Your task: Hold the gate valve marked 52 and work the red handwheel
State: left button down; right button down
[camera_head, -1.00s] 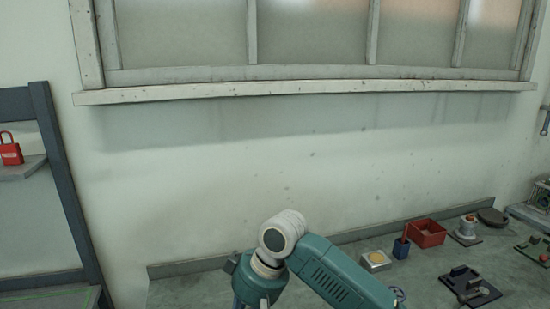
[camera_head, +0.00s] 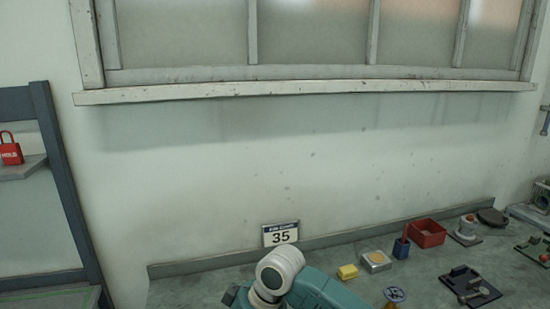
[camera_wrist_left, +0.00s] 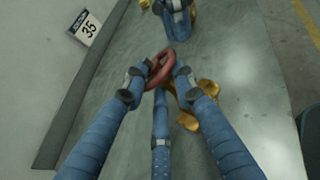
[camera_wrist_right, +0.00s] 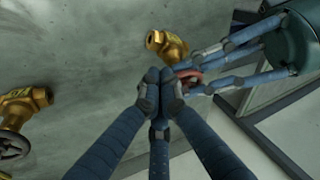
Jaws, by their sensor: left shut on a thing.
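In the left wrist view the red handwheel (camera_wrist_left: 160,68) sits between the fingers of my left gripper (camera_wrist_left: 158,78), which is shut on it. The brass gate valve (camera_wrist_left: 192,108) shows below and beside the wheel, partly hidden by a finger. The valve (camera_wrist_right: 166,46) and the wheel (camera_wrist_right: 188,76) also show in the right wrist view, with my left fingers reaching in from the right. My right gripper (camera_wrist_right: 160,82) has its fingers together in front of the valve, with nothing seen between them. I cannot read a mark 52 on the valve.
Another brass valve (camera_wrist_right: 22,104) with a dark handwheel lies at the left. A sign reading 35 (camera_head: 280,234) stands by the wall.

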jog(key=shift+w+a, duration=0.15)
jog(key=shift+a, duration=0.45)
dwell(0.8)
jog(key=shift+s+a, duration=0.2)
jog(key=shift+s, duration=0.1)
jog(key=shift+s+a+r, duration=0.2)
jog(key=shift+s+a, duration=0.35)
jog(key=shift+s, duration=0.15)
jog(key=shift+s+a+r, duration=0.15)
jog(key=shift+s+a, duration=0.2)
jog(key=shift+a, duration=0.15)
dwell(0.4)
jog(key=shift+s, duration=0.3)
notch_tip(320, 180, up, 6)
jog(key=w, duration=0.2)
jog(key=shift+w+d, duration=0.3)
jog(key=shift+d, duration=0.05)
